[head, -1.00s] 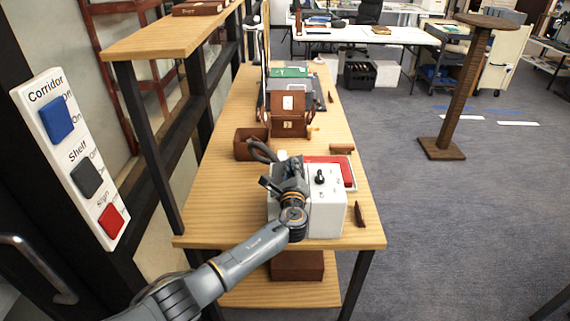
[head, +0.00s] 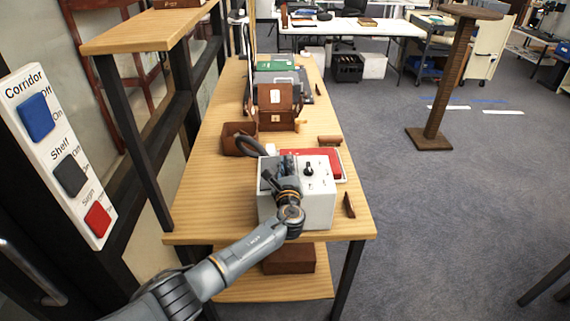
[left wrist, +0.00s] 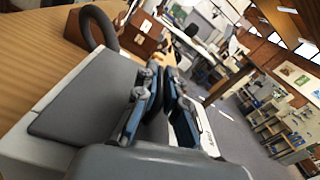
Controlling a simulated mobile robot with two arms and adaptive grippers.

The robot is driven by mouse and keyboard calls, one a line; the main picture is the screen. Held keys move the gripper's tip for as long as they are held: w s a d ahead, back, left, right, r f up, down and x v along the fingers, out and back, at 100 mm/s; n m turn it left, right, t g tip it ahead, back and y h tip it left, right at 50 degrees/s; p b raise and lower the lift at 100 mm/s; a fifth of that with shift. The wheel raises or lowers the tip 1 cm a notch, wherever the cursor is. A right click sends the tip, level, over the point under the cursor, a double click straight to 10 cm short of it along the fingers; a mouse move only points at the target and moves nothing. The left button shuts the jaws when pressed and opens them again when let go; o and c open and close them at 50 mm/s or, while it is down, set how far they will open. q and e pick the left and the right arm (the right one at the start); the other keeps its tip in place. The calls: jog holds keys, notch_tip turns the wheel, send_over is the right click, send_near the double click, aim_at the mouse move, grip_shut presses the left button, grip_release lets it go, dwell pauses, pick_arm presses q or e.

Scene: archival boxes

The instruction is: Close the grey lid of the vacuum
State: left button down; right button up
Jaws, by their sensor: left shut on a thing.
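The vacuum (head: 318,205) is a white box with a dark knob on top, standing near the front end of the wooden table. My left gripper (head: 284,174) reaches over its top from the front. In the left wrist view, the flat grey lid (left wrist: 82,103) shows beside my left gripper (left wrist: 164,84), above the white body. The exact contact is hidden between the fingers, and the lid's angle is hard to tell. My right gripper is not in view.
A dark hose (head: 246,142) loops behind the vacuum. A red tray (head: 322,160) lies behind it, and a small brown block (head: 349,205) stands to its right. Brown boxes (head: 276,108) stand farther back. The table's front-left top is clear.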

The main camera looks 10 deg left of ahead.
pick_arm(q)
jog(key=c, duration=1.4)
grip_release()
jog(key=shift+d, duration=0.1)
jog(key=shift+c, duration=0.2)
jog(key=v, duration=1.2)
